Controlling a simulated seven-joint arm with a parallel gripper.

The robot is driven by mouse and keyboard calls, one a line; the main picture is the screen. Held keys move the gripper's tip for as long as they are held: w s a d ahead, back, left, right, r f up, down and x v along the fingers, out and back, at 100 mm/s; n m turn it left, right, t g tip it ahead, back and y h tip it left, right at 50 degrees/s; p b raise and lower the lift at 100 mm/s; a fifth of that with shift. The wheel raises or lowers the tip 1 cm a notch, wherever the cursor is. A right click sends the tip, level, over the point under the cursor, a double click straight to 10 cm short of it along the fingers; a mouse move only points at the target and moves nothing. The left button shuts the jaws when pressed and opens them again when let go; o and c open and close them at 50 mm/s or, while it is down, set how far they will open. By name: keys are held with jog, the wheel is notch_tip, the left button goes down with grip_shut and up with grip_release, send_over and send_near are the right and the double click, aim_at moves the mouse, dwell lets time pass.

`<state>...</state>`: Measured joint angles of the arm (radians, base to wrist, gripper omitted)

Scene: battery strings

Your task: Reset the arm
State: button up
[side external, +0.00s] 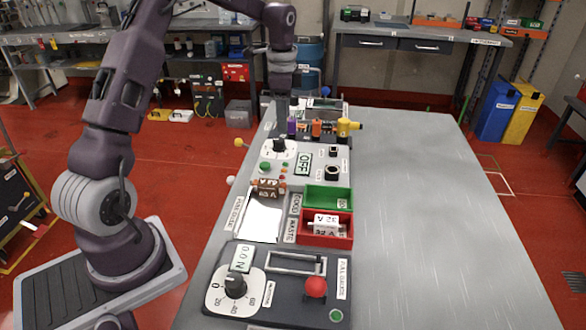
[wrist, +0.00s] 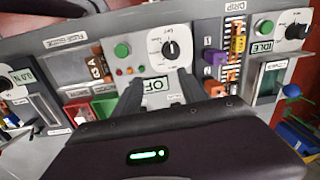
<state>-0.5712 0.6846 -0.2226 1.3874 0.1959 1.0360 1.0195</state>
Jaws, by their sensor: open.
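My gripper (wrist: 162,82) is open and empty in the wrist view, with its two dark fingers apart in front of a display reading OFF (wrist: 158,88). In the side external view my arm arches over and its wrist points down at the far end of the bench. The fingertips are hard to make out there, behind the dial panel (side external: 284,174). Blocks marked 32 A (side external: 325,226) lie in the red bin (side external: 344,242). A brown block (side external: 268,188) stands at the back of the white tray (side external: 262,222).
The green bin (side external: 328,198) looks empty. Purple and orange pieces (side external: 316,128) and a yellow part (side external: 346,128) stand near my wrist. A red-knobbed lever (side external: 316,287) rises from the near panel. The bench's right side (side external: 430,220) is clear.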

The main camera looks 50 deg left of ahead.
jog(key=s+d+r+n+t+y, duration=0.15)
jog(key=s+d+r+n, duration=0.25)
jog(key=s+d+r, duration=0.9)
jog(key=s+d+n+t+h, duration=0.1)
jog(key=s+d, duration=0.3)
jog(key=s, duration=0.4)
jog(key=s+d+n+t+h, duration=0.1)
jog(key=s+d+n+t, duration=0.1)
jog(key=s, duration=0.6)
jog(key=shift+d+f+n+t, duration=0.4)
jog(key=shift+d+n, duration=0.2)
jog(key=shift+d, duration=0.5)
